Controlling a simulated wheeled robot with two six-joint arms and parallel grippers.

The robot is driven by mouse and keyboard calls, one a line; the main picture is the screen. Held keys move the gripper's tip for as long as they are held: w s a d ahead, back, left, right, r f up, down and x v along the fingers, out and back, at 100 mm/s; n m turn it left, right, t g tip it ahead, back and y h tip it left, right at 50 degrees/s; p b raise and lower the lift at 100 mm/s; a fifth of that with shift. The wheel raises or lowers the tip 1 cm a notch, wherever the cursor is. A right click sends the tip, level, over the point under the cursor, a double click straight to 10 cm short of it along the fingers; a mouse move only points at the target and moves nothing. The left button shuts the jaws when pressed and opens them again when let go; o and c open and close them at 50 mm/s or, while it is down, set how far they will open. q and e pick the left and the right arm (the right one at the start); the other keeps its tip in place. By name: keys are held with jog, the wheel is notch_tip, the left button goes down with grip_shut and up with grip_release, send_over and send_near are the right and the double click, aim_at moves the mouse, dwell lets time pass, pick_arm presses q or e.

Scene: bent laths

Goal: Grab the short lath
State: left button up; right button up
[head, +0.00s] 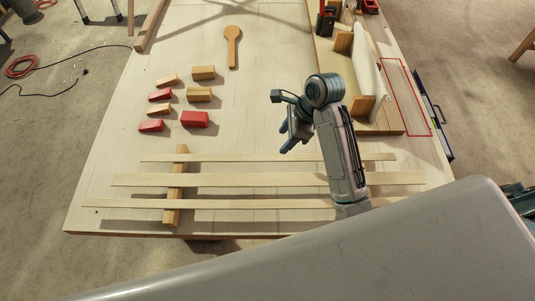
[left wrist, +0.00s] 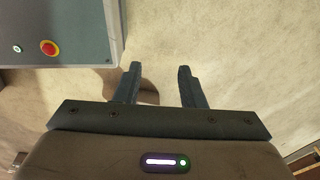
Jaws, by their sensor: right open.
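Three thin pale laths lie side by side across the near part of the table, over a wooden crossbar (head: 182,151). The farthest lath (head: 250,158) looks the shortest. The middle lath (head: 250,180) and the nearest lath (head: 260,204) look longer; my right arm hides part of them. My right gripper (head: 287,139) is open and empty, above the table just beyond the farthest lath, apart from it. My left gripper shows only in the left wrist view (left wrist: 160,69); its fingers are apart, with nothing between them, over bare floor.
A wooden fixture with a curved white piece (head: 368,65) stands at the right, beside a red outlined rectangle (head: 408,97).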

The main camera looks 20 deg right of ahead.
aim_at(269, 157)
jog(key=shift+s+a+f+b, duration=0.15)
jog(key=shift+f+b, duration=0.1)
jog(key=shift+f, duration=0.2)
jog(key=shift+a+f+b, duration=0.15)
jog(key=shift+f+b, duration=0.1)
jog(key=shift+f, duration=0.15)
jog(key=shift+p+x, duration=0.3)
jog(key=shift+x, duration=0.65)
jog(key=shift+w+a+f, duration=0.25)
jog(key=shift+w, duration=0.05)
jog(key=p+x, duration=0.2)
jog(key=x, duration=0.1)
jog(key=shift+f, duration=0.3)
jog(key=shift+a+f+p, duration=0.15)
jog(key=shift+f+p, duration=0.15)
jog(key=shift+f, duration=0.1)
jog(key=shift+w+a+f, duration=0.1)
jog(key=shift+f, duration=0.1)
jog(key=shift+c, duration=1.3)
jog(key=c, duration=0.7)
jog(key=shift+c, duration=0.7)
pick_arm(q)
jog(key=shift+s+r, duration=0.6)
jog(key=shift+s, duration=0.3)
